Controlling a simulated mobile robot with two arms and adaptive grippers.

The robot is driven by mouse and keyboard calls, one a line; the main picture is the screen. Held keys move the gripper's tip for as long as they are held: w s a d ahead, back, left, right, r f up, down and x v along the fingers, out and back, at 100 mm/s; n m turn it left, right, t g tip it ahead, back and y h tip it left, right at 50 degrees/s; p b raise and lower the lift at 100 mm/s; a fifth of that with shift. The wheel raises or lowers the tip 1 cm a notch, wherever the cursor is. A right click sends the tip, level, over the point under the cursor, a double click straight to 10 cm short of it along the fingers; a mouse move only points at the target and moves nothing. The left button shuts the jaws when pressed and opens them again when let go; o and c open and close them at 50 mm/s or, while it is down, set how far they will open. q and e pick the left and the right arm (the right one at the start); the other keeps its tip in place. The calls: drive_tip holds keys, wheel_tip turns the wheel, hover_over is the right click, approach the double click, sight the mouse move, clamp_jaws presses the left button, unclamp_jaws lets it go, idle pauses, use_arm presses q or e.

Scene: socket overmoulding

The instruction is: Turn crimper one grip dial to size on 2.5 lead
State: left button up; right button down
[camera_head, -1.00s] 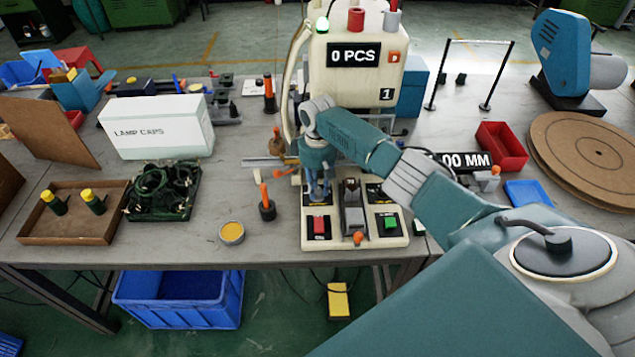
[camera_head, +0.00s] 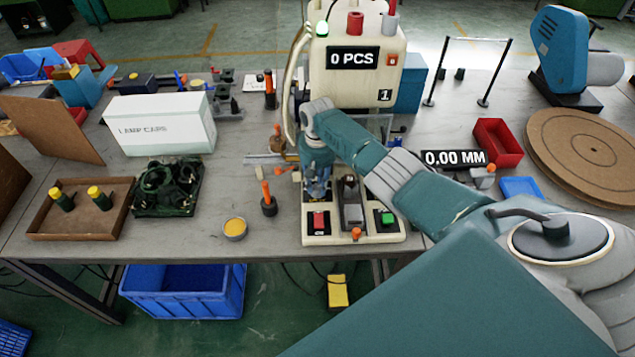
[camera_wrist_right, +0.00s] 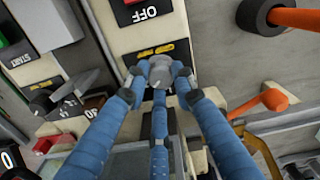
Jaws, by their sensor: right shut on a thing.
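Crimper one is the beige bench machine (camera_head: 356,75) marked 1, with a 0 PCS display, in the head view. Its front panel has a red OFF button (camera_head: 318,222) and a green START button (camera_head: 387,219). My right gripper (camera_head: 317,190) points down at the panel's left side, behind the red button. In the right wrist view, the blue fingers of this gripper (camera_wrist_right: 160,88) are closed around a small grey round knob (camera_wrist_right: 160,70), which looks like the grip dial. Yellow markings beside the knob are partly covered and unreadable. My left gripper is not in view.
An orange-handled tool (camera_head: 268,200) stands left of the machine, near a yellow-filled tin (camera_head: 234,229). The LAMP CAPS box (camera_head: 160,124) is farther left. A 0.00 MM display (camera_head: 454,158) and a red bin (camera_head: 498,143) are on the right.

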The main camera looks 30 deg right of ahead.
sight(318, 188)
drive_tip(key=shift+s+a+f+m, duration=0.2)
drive_tip(key=shift+s+m, duration=0.1)
drive_tip(key=shift+m, duration=0.3)
idle(0.6)
drive_tip(key=c, duration=1.4)
unclamp_jaws()
drive_tip(key=shift+c, duration=0.2)
drive_tip(key=shift+r, duration=0.15)
drive_tip(key=shift+w+d+r, duration=0.1)
drive_tip(key=shift+w+r, duration=0.05)
drive_tip(key=shift+w+r, duration=0.1)
drive_tip(key=shift+r, duration=0.15)
wheel_tip(318, 188, up, 11)
drive_tip(key=shift+r, duration=0.15)
